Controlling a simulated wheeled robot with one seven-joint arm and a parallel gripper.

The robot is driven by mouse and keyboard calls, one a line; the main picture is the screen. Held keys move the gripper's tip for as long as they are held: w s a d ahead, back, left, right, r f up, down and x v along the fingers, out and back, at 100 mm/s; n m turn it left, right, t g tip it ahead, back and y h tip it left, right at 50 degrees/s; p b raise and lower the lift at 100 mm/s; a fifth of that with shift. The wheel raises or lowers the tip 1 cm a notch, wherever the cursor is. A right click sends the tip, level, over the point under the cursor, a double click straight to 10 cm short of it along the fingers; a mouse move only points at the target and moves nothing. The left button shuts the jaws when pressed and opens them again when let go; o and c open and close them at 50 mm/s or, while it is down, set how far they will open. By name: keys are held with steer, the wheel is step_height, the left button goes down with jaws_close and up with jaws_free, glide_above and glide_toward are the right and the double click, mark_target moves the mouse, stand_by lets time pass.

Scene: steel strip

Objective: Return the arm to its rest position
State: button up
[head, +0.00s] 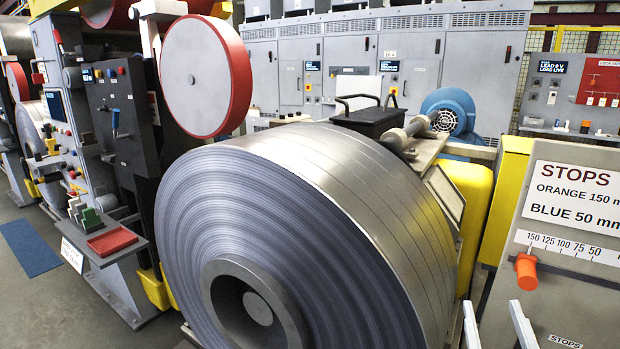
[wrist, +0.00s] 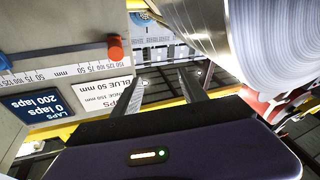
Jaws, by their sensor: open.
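My gripper (head: 496,318) shows at the bottom edge of the head view as two pale fingers, apart with nothing between them. The rest of my arm is out of the head view. In the wrist view my gripper (wrist: 160,86) has its two fingers spread and empty, pointing away over the machine. The orange stop (head: 526,272) sits on the panel's scale near the 150 mark; it also shows in the wrist view (wrist: 115,48), left of the fingers.
The steel coil (wrist: 250,40) is close at upper right in the wrist view. A yellow post (head: 508,190) and blue motor (head: 450,122) stand behind the fingers. Grey cabinets line the back.

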steer(key=s+a+f+g+y, duration=0.1)
steer(key=s+f, duration=0.4)
steer(key=s, duration=0.6)
steer(key=s+a+f+g+y, duration=0.2)
steer(key=s+a+f, duration=0.2)
steer(key=s, duration=0.7)
steer(key=s+a+f+g+y, duration=0.1)
steer(key=s+a+f+y, duration=0.1)
steer(key=s+f, duration=0.5)
steer(key=s+a, duration=0.1)
steer(key=s, duration=0.4)
steer(key=shift+a+f+n+g+y, duration=0.2)
steer(key=shift+f+n+g+y, duration=0.05)
steer(key=shift+n+g+y, duration=0.05)
